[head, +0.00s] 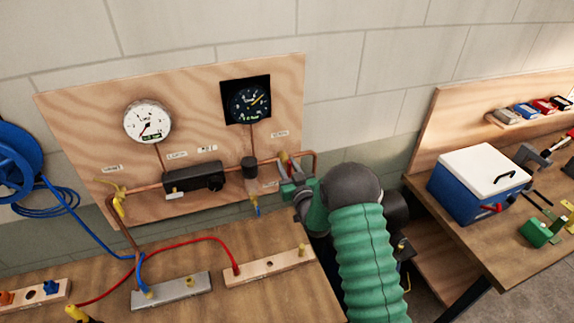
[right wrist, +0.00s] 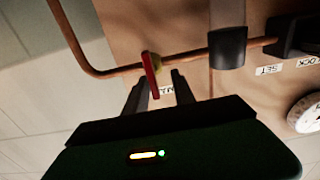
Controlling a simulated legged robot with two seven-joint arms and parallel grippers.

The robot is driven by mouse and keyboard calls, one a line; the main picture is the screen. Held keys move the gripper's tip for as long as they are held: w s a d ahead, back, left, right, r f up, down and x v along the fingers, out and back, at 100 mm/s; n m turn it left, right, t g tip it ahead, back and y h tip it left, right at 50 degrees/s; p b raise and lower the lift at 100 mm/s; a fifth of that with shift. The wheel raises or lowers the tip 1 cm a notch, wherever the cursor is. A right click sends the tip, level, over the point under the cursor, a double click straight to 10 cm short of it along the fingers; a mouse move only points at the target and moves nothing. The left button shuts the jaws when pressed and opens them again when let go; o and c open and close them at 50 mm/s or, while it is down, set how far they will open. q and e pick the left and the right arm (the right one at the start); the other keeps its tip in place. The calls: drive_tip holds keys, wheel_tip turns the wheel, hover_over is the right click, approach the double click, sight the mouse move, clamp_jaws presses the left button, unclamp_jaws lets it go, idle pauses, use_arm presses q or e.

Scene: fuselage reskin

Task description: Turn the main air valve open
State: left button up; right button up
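The main air valve has a red lever (right wrist: 151,76) on a copper pipe along the plywood panel. In the head view the valve (head: 284,159) sits at the pipe's right end, partly behind my right gripper. My right gripper (head: 292,186) is in front of it. In the right wrist view my right gripper (right wrist: 160,76) has its two fingers apart, with the lever's free end showing between them. I cannot tell whether either finger touches the lever. The lever stands across the pipe. My left gripper is not in view.
The panel (head: 75,120) carries a white gauge (head: 147,122), a black gauge (head: 247,102) and a black regulator block (head: 193,179). Red (head: 210,239) and blue (head: 88,232) hoses cross the bench. A blue cooler (head: 475,183) stands on the right bench.

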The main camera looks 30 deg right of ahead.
drive_tip(key=shift+d+f, duration=0.15)
drive_tip(key=shift+d, duration=0.45)
clamp_jaws()
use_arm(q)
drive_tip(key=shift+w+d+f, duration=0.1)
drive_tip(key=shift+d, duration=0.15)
use_arm(e)
drive_tip(key=shift+a, duration=0.25)
